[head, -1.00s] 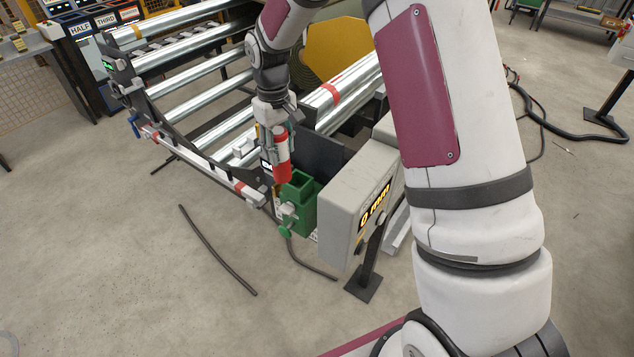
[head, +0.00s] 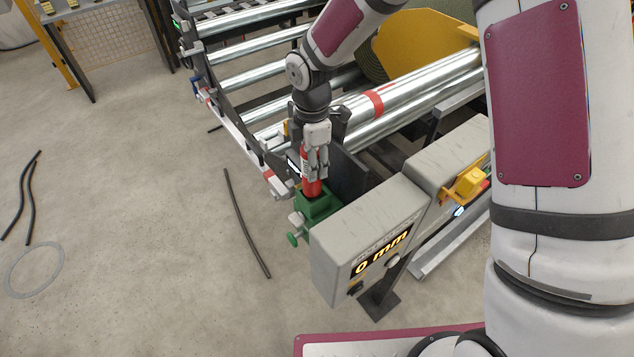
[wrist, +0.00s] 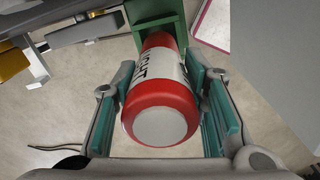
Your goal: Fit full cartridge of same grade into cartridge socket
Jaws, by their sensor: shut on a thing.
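My gripper (head: 315,165) is shut on a red cartridge (head: 311,187) with a white label band. In the wrist view the cartridge (wrist: 160,115) lies between the two teal-padded fingers, its red end with a pale disc towards the camera. The green socket (head: 319,204) is directly below my gripper, beside the grey display box. The cartridge's lower end meets the socket's open top and seems to have entered it; how deep is hidden. The socket also shows in the wrist view (wrist: 152,14).
The grey display box (head: 365,240) reading "0 mm" stands close to the right of the socket. Metal rollers (head: 410,95) lie behind. A dark rod (head: 245,220) lies on otherwise open floor at left.

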